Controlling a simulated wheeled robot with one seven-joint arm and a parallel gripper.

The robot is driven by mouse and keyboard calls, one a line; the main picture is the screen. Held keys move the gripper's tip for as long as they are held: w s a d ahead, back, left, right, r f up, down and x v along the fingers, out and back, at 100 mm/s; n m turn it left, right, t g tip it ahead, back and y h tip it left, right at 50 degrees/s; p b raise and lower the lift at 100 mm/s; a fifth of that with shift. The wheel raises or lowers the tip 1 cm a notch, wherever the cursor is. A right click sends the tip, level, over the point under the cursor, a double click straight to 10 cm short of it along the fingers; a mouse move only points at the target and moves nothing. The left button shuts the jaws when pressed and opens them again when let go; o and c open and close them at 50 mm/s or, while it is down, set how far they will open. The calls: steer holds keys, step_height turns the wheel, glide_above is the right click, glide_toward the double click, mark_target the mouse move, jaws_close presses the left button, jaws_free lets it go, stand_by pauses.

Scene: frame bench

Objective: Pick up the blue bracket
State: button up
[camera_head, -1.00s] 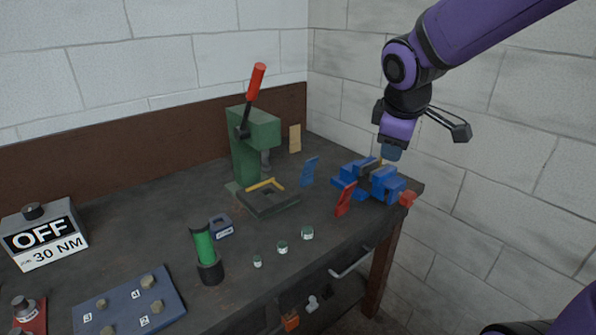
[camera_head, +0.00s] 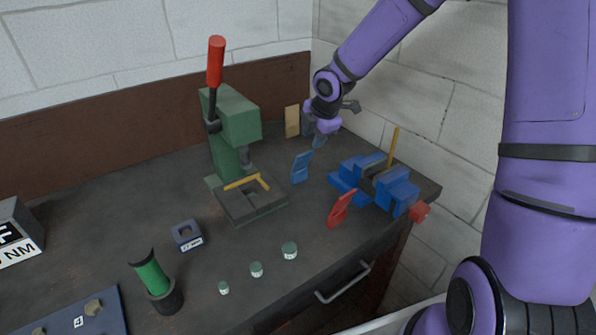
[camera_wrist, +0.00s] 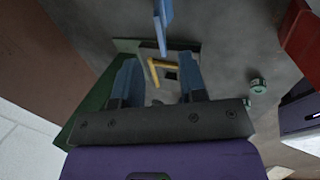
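The blue bracket (camera_head: 301,167) stands tilted on the bench between the green press and the blue vise. In the wrist view the blue bracket (camera_wrist: 163,22) shows at the top, between the lines of the fingers but past their tips. My gripper (camera_head: 319,141) is just behind and above the bracket, to its right in the head view. In the wrist view the gripper (camera_wrist: 160,72) has its two blue-grey fingers wide apart with nothing held between them. The bracket's lower end is not clear in the wrist view.
The green press (camera_head: 235,130) with a yellow bracket (camera_head: 246,181) on its bed stands left. The blue vise (camera_head: 378,182) is right, with a red bracket (camera_head: 340,208) before it. A tan block (camera_head: 292,121) is near the back wall. Green-topped jars (camera_head: 256,269) stand in front.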

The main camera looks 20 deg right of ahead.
mark_target(306, 153)
steer(key=shift+x, duration=5.15)
steer(key=shift+s+a, duration=0.1)
steer(key=shift+a, duration=0.1)
jaws_close()
